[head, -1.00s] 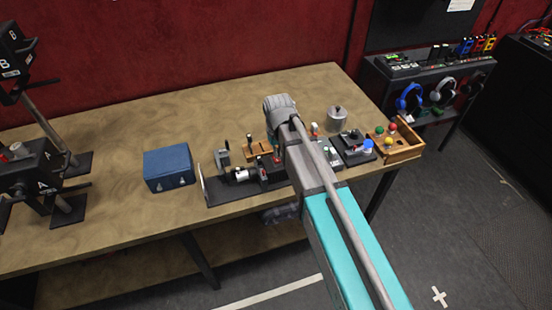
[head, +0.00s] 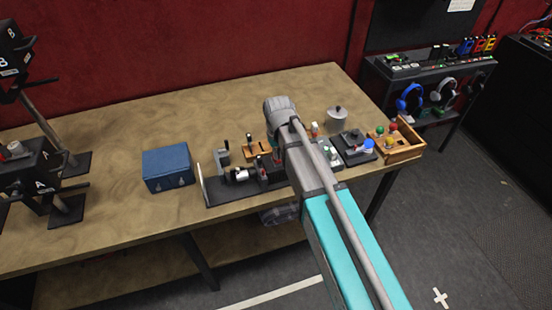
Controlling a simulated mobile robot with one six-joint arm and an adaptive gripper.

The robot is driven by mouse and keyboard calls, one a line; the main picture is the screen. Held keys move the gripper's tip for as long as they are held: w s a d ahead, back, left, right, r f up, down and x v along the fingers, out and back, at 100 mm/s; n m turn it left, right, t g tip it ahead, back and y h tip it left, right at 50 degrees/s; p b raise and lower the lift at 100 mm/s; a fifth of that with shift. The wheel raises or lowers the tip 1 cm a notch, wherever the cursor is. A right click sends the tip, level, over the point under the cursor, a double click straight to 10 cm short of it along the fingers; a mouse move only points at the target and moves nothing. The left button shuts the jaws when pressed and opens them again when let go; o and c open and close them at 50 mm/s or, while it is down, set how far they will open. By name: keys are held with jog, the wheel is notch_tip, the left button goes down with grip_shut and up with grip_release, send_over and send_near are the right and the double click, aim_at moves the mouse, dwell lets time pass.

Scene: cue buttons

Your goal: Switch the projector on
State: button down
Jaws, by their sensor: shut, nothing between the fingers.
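Two black boxes marked A (head: 27,178) and B (head: 10,50) stand on grey poles at the left. I cannot tell if either is the projector. A dark unit with a black and white cylinder (head: 238,175) lies on a long black base (head: 225,193) near the table's front edge; I cannot tell what it is either. My arm's grey end (head: 280,108) reaches over the table just right of that unit. My gripper is hidden behind my arm. My arm also covers part of the small controls under it.
A blue box (head: 168,168) sits left of the controls on the wooden table (head: 110,135). A headphone rack (head: 425,68) stands beyond.

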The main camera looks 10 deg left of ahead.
aim_at(278, 161)
jog(key=shift+f+b, duration=0.8)
jog(key=shift+f, duration=0.05)
dwell(0.7)
jog(key=shift+r, duration=0.2)
jog(key=shift+r+p, duration=3.35)
jog(key=shift+p, duration=0.2)
jog(key=s+d+f+m+b, duration=0.1)
jog(key=s+d+m, duration=0.2)
jog(key=d, duration=1.2)
jog(key=s+d+f+m+b, duration=0.2)
jog(key=s+d, duration=0.3)
jog(key=d, duration=1.1)
jog(key=shift+d+m, duration=0.25)
jog(key=shift+m, duration=0.35)
